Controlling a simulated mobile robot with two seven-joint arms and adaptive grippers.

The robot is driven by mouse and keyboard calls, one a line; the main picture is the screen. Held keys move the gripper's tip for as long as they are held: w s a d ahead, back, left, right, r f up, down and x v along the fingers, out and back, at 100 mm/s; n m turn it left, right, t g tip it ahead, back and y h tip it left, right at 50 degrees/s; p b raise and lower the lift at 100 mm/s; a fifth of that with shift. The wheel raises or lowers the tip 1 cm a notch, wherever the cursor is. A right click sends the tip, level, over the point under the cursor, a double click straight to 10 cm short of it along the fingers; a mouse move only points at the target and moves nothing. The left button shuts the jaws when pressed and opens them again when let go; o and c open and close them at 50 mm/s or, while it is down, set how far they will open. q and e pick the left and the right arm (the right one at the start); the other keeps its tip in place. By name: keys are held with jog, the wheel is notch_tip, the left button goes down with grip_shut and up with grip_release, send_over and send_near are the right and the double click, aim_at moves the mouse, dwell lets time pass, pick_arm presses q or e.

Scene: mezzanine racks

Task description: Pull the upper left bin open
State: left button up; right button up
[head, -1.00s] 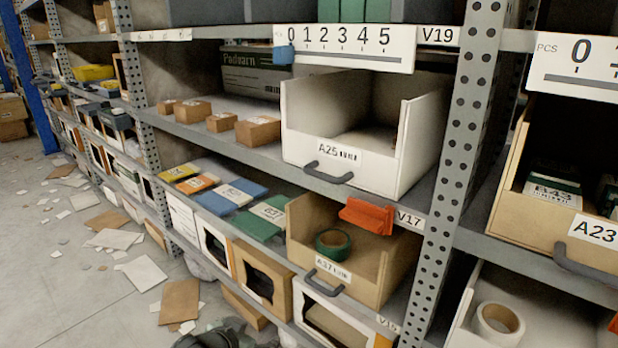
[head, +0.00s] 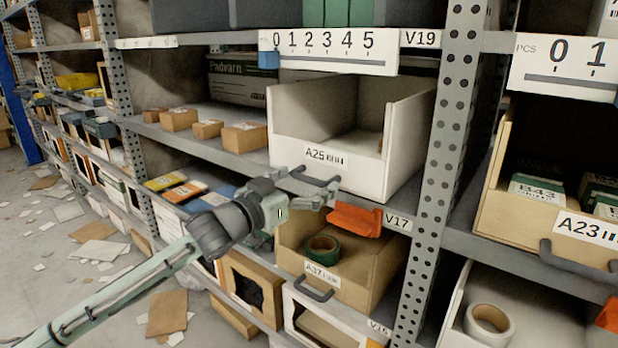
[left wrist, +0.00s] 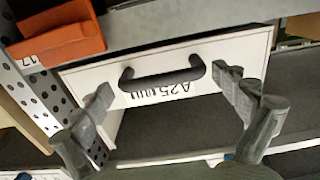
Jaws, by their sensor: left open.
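The upper left bin (head: 405,150) is a white open-topped bin labelled A25, on the shelf under the 0–5 scale. Its front shows in the left wrist view (left wrist: 215,68), upside down. Its dark bar handle (head: 314,177) is low on the front and also shows in the left wrist view (left wrist: 165,80). My left gripper (head: 312,188) is open in front of the handle. In the left wrist view, its fingers (left wrist: 162,86) are spread wide on either side of the handle, with a gap at each side. I cannot tell how far ahead the handle is. My right gripper is out of view.
Below is a cardboard bin A37 (head: 382,265) with a green tape roll (head: 322,246); an orange piece (head: 355,219) sits at its top edge. A perforated post (head: 446,130) stands right of the bin, with bin A23 (head: 510,205) beyond. Small boxes (head: 180,120) lie left.

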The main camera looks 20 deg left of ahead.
pick_arm(q)
jog(key=shift+w+d, duration=0.15)
jog(key=shift+w, duration=0.2)
jog(key=shift+c, duration=0.6)
